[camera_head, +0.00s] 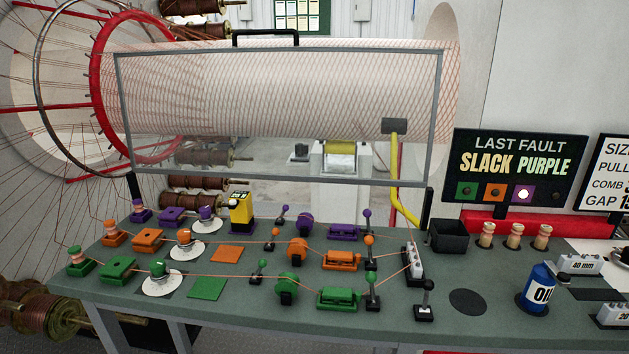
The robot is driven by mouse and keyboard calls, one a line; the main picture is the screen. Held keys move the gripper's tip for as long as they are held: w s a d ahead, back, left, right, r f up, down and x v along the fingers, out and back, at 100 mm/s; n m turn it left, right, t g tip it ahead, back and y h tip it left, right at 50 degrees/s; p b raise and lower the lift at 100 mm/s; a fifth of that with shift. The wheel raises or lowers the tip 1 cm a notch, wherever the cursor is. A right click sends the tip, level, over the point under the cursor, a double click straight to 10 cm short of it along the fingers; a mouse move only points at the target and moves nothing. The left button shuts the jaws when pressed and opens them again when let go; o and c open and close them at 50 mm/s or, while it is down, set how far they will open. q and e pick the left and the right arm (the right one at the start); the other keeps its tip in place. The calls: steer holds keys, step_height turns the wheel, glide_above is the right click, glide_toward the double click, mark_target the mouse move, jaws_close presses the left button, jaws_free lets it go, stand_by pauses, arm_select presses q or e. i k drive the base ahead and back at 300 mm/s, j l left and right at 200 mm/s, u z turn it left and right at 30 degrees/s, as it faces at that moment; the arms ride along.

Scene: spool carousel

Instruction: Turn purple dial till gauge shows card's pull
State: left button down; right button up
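The purple dial (206,213) is a purple knob on a white round plate, in the back row of the green table. A yellow gauge-like box (241,214) with a dark face stands just right of it; its reading is too small to tell. The card (606,172) at the right edge is cut off: "SIZE", "PULL", "COMB" and "GAP" show, but the pull value is out of frame. Neither of my grippers is in view.
Orange and green rows of similar parts stand in front, with threads strung along them. A sign (517,165) reads "LAST FAULT SLACK PURPLE". A blue oil can (537,289) stands at right.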

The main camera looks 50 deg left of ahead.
mark_target(206, 211)
steer(key=j+u, duration=0.1)
steer(key=u, duration=1.65)
